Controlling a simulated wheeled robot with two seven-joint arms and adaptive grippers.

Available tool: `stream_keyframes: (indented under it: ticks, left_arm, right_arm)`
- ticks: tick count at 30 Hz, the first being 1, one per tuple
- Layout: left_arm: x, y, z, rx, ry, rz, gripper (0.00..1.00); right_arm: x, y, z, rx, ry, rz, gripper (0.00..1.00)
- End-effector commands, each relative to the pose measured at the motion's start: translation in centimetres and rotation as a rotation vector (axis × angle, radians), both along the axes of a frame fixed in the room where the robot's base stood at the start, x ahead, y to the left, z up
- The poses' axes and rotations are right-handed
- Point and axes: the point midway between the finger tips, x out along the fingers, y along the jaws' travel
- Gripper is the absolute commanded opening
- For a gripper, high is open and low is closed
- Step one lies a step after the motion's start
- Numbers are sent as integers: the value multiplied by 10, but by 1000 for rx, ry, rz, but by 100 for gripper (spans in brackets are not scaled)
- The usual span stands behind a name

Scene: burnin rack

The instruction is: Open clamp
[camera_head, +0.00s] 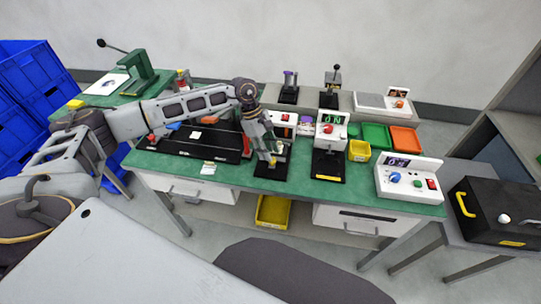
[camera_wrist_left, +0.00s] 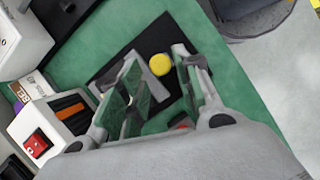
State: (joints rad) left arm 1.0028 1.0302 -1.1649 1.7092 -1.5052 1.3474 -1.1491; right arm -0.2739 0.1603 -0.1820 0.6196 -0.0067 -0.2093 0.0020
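My left gripper (camera_head: 270,160) reaches down over a small fixture with a black base plate (camera_head: 257,171) near the front edge of the green table. I take this fixture to be the clamp; the gripper hides much of it. In the left wrist view the gripper (camera_wrist_left: 158,56) is open, with a clear gap between its fingers. A round yellow knob (camera_wrist_left: 160,66) and a grey metal piece show in that gap, above the black plate (camera_wrist_left: 118,62). A red part (camera_wrist_left: 181,123) shows low between the fingers, partly hidden. I cannot tell whether a finger touches the clamp. My right gripper is not in view.
A similar black-based fixture (camera_head: 328,165) with a white box stands just to the right. A white control box (camera_head: 408,182) stands at the table's right end. Green and orange bins (camera_head: 404,139) lie behind it. A black tray (camera_head: 185,143) lies left of the gripper.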

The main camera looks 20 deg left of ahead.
Motion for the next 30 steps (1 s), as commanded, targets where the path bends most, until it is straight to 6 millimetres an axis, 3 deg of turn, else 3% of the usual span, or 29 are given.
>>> stream_keyframes:
  ticks: [9,19,27,30]
  left_arm:
    - [-2,-10,-23,0,1,0,33]
    - [-2,-11,-25,0,1,0,33]
    - [-2,-11,-25,0,1,0,1]
    - [-2,-10,-25,0,0,0,0]
  right_arm:
    - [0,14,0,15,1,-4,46]
    - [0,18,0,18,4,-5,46]
    - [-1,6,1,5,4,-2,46]
    - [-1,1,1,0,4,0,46]
